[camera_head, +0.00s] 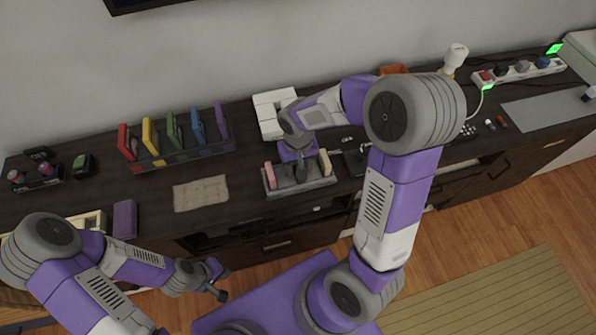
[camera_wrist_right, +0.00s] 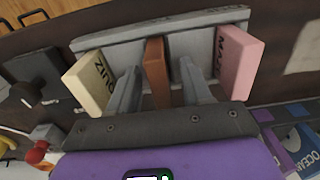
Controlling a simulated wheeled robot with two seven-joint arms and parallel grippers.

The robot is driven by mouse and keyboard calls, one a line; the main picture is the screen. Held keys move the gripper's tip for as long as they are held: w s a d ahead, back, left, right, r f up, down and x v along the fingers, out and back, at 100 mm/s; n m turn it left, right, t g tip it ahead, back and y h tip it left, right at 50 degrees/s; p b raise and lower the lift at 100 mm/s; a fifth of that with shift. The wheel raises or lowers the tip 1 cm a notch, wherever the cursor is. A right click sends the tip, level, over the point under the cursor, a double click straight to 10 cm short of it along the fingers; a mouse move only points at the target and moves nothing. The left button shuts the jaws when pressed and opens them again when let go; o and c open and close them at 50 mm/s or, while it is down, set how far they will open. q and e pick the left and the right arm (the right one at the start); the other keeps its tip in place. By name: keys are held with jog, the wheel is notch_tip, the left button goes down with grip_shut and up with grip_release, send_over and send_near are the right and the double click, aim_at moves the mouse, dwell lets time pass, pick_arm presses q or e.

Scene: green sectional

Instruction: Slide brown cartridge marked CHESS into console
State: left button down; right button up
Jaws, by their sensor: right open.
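A brown cartridge (camera_wrist_right: 157,66) stands in a grey rack (camera_wrist_right: 115,38) between a cream cartridge and a pink one in the right wrist view; its marking cannot be read. My right gripper (camera_wrist_right: 158,88) is open, with one finger on each side of the brown cartridge. In the head view my right gripper (camera_head: 301,172) is over the rack (camera_head: 325,184) and hides most of the brown cartridge. A white device (camera_head: 272,104), which looks like the console, lies behind the rack, partly covered by my right arm. My left gripper (camera_head: 218,281) hangs empty and open in front of the cabinet.
The cream cartridge (camera_wrist_right: 92,82) and pink cartridge (camera_wrist_right: 239,60) stand close outside my right fingers. A clear rack of coloured cases (camera_head: 180,151) stands left of the white device. A beige mat (camera_head: 201,194) lies on the dark cabinet top. A power strip (camera_head: 518,73) is at the far right.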

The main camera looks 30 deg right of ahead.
grip_shut()
